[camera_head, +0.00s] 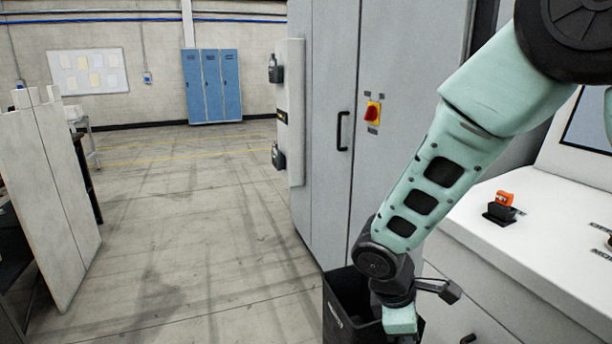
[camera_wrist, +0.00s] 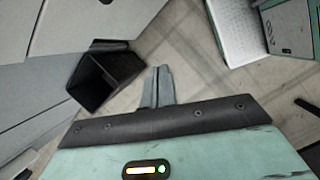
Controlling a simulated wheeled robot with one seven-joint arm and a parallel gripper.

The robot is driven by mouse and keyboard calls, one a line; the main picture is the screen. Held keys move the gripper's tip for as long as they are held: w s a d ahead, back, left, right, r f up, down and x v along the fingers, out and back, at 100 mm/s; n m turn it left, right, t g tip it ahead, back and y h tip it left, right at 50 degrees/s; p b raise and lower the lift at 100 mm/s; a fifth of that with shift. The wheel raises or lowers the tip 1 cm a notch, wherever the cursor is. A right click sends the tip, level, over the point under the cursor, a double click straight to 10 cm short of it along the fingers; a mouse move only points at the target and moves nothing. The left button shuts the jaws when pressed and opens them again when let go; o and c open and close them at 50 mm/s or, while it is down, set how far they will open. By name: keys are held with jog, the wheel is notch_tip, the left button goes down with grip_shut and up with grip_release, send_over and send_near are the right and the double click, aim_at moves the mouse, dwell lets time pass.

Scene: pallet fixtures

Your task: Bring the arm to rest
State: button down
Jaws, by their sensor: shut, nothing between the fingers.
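My arm (camera_head: 455,165), mint green with dark joints, comes down from the upper right in the head view. Its lower end hangs over or in front of a black open bin (camera_head: 340,305); I cannot tell which. My gripper's fingers are not clear in the head view. In the wrist view my gripper (camera_wrist: 158,70) is shut, its grey fingers together with nothing between them. The same kind of black bin (camera_wrist: 78,92) shows open and empty-looking to the left of the fingers, apart from them in the picture.
A grey cabinet (camera_head: 330,130) with a red and yellow switch (camera_head: 372,112) stands behind my arm. A white console (camera_head: 540,240) with an orange-topped device (camera_head: 503,200) is at right. A pale panel (camera_head: 60,190) stands at left. The floor (camera_head: 190,220) between is clear; blue lockers (camera_head: 212,87) are far back.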

jog(key=s+a+r+m+y, duration=0.2)
jog(key=s+r, duration=0.3)
jog(key=s, duration=0.4)
jog(key=s+a+r+m+y, duration=0.2)
jog(key=s+r+m, duration=0.3)
jog(key=s, duration=0.5)
jog(key=shift+a+r+m+g+y, duration=0.15)
jog(key=shift+r+m+g+y, duration=0.2)
jog(key=shift+r, duration=0.25)
jog(key=shift+s, duration=0.1)
